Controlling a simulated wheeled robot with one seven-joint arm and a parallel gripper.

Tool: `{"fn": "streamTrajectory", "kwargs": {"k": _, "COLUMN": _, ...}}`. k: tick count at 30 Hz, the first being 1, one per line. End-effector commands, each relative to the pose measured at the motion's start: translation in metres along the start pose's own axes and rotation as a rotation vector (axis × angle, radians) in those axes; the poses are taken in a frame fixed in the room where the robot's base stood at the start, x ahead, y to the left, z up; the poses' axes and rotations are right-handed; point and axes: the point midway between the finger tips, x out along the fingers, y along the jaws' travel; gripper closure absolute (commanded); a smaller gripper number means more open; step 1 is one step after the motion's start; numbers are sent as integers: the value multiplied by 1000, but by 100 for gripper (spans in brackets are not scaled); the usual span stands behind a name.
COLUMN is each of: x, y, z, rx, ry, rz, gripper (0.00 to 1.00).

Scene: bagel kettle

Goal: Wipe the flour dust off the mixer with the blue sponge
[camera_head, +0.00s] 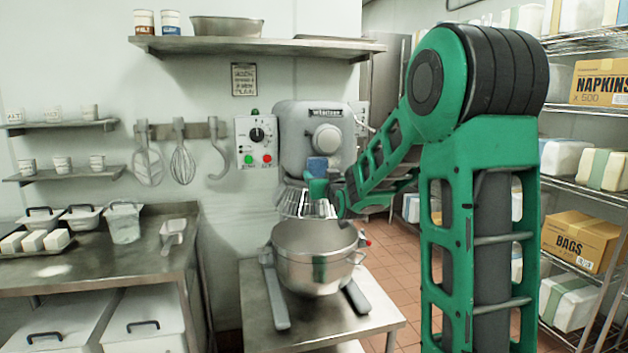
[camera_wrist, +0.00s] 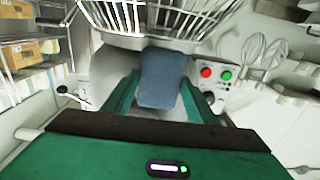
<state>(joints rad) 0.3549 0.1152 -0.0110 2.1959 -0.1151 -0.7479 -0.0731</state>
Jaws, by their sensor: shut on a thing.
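The grey mixer (camera_head: 293,127) stands on a low metal table at the centre of the head view, with its steel bowl (camera_head: 315,245) below the head and a wire guard (camera_head: 305,205) between them. My gripper (camera_head: 318,180) is in front of the lower part of the mixer head, just above the guard. It is shut on the blue sponge (camera_head: 317,164), which sits between the two green fingers in the wrist view (camera_wrist: 161,78). The sponge is close to the mixer body; I cannot tell if it touches. I cannot make out flour dust on the mixer.
A control box (camera_head: 256,142) with green and red buttons is left of the mixer head. Whisks and a hook hang from a wall rack (camera_head: 180,130). A steel counter (camera_head: 100,285) with trays is at left. A shelf (camera_head: 250,45) is above; stocked racks stand at right.

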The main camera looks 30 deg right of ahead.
Motion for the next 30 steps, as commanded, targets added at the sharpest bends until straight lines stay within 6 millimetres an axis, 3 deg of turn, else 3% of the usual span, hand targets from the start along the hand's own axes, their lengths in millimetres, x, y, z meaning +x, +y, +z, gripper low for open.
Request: {"fn": "streamTrajectory", "kwargs": {"k": 30, "x": 2, "y": 40, "z": 0, "rx": 1, "ry": 1, "rz": 2, "gripper": 84}}
